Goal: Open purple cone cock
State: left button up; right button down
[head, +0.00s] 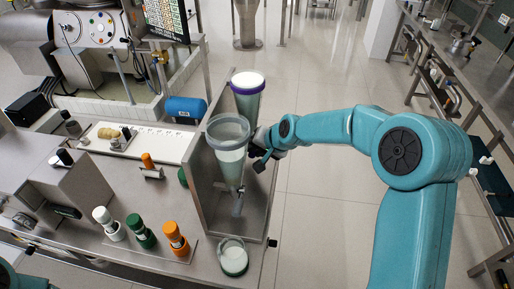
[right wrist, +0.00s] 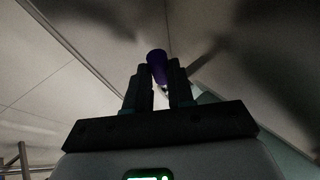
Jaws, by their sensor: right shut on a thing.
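The purple-rimmed cone (head: 247,101) stands in the metal stand, behind a grey-rimmed cone (head: 229,158). It holds whitish liquid. My right gripper (head: 259,153) is at the right side of the stand, by the lower end of the purple-rimmed cone. In the right wrist view the fingers (right wrist: 156,88) are closed around the purple cock (right wrist: 157,67), which shows between their tips. The cock is hidden in the head view. Its turn position cannot be made out. My left gripper is out of view.
A blue cylinder (head: 186,107) lies behind. Open floor lies right of the bench.

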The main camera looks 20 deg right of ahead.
jog(key=shift+s+a+f+n+t+h+p, duration=0.15)
jog(key=shift+f+n+t+h+p, duration=0.4)
jog(key=shift+p, duration=0.95)
jog(key=shift+t, duration=0.35)
jog(key=shift+f+t, duration=0.3)
jog(key=shift+f, duration=0.05)
notch_tip(320, 180, down, 2)
jog(key=t+b, duration=0.1)
jog(key=b, duration=0.3)
jog(key=n+t+h+b, duration=0.1)
jog(key=b, duration=0.3)
jog(key=shift+f+t+b, duration=0.2)
jog(key=shift+t+b, duration=0.1)
jog(key=shift+r+t+h+b, duration=0.15)
jog(key=shift+t+h+b, duration=0.15)
jog(key=shift+b, duration=0.55)
jog(key=c, duration=1)
grip_release()
jog(key=shift+w, duration=0.2)
jog(key=shift+o, duration=0.2)
